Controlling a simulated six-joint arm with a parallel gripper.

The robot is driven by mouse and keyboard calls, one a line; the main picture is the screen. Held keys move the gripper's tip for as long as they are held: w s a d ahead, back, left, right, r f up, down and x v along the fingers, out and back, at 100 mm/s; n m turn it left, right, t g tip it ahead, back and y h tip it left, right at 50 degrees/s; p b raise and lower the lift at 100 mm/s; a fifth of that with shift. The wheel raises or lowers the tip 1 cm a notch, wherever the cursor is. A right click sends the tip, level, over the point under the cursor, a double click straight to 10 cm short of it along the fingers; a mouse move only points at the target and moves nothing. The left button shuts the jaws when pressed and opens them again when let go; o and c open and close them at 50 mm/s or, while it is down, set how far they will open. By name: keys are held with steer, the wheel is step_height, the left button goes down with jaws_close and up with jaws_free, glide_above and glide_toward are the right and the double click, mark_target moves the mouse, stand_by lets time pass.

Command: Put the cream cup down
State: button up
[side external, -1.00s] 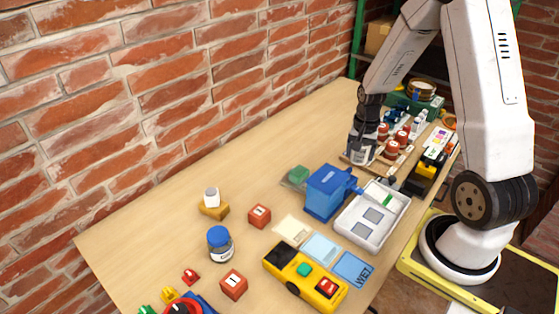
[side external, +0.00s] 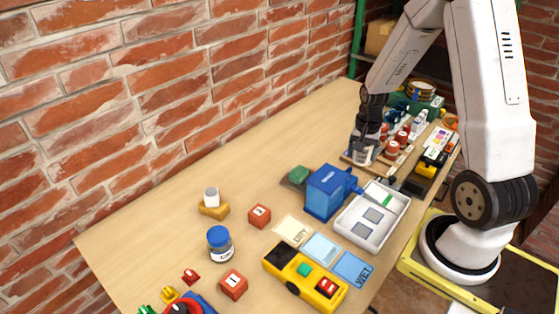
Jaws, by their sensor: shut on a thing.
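My gripper (side external: 365,150) is at the far part of the table, pointing down over a wooden rack at the wall side of several red-topped jars. It is shut on a small pale thing, which looks like the cream cup (side external: 362,156). The fingers hide much of the cup. It is low over the rack (side external: 350,161), and I cannot tell whether its base touches the wood.
Red-topped jars (side external: 392,149) stand close to the right of my gripper. A blue box (side external: 327,192) and a white tray (side external: 352,229) are nearer the camera. A blue-lidded jar (side external: 220,244) stands at the front. The table along the brick wall is clear.

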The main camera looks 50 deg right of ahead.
steer(key=w+d+f, duration=0.2)
steer(key=w+d, duration=0.2)
steer(key=d, duration=0.1)
steer(key=shift+w+d+f, duration=0.3)
steer(key=shift+d, duration=0.1)
steer(key=shift+f, duration=0.1)
steer(key=shift+f, duration=3)
steer(key=shift+f, duration=1.9)
steer(key=shift+f, duration=0.15)
steer(key=o, duration=1.2)
